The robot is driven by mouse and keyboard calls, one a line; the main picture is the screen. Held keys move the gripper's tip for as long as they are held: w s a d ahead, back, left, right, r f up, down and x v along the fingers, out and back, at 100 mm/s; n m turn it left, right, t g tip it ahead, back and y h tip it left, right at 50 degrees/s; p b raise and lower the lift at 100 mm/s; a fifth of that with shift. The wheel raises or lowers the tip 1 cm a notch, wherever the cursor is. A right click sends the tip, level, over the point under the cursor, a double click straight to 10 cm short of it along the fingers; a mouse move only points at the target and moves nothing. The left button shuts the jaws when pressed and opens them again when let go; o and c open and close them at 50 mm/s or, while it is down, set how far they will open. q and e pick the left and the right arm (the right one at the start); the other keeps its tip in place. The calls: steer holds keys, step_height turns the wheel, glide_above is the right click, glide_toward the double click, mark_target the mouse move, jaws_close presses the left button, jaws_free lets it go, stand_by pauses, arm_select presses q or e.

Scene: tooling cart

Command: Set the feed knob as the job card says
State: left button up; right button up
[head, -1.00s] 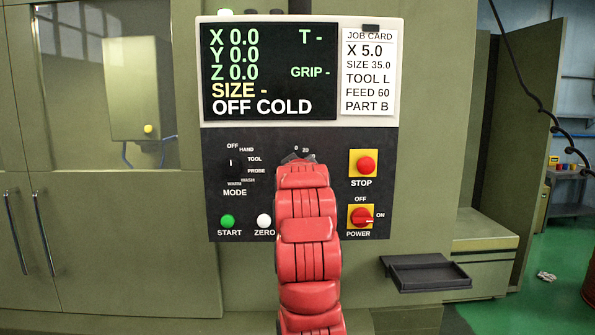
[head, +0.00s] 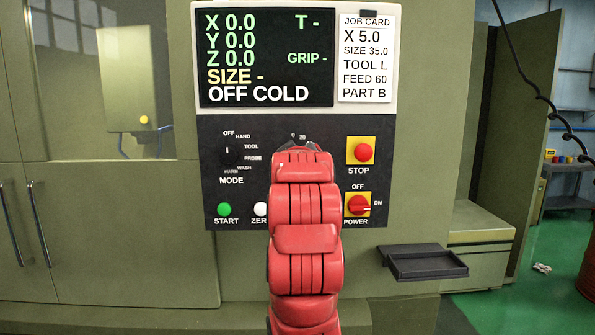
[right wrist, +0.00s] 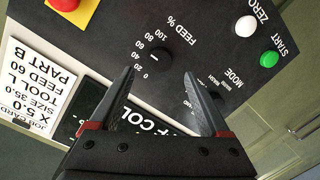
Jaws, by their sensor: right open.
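The job card (head: 367,60) at the panel's top right reads X 5.0, SIZE 35.0, TOOL L, FEED 60, PART B. The dark feed knob (right wrist: 158,61) shows in the right wrist view, with a small light mark and a scale with 0, 20, 40, 60 and 80 beside it. I cannot tell exactly which number the mark points to. My right gripper (right wrist: 158,73) is open, its fingers to either side of the knob in that view, apart from it as far as I can see. In the head view my red arm hides the knob. My left gripper is out of view.
The screen (head: 266,58) shows zeros and OFF COLD. Near my arm are the mode knob (head: 227,152), green START button (head: 224,209), white ZERO button (head: 261,208), red STOP button (head: 363,152) and red POWER switch (head: 358,205). A dark tray (head: 425,264) juts out at lower right.

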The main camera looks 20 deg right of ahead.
steer(key=b+v, duration=0.5)
steer(key=v, duration=0.6)
steer(key=shift+r, duration=0.1)
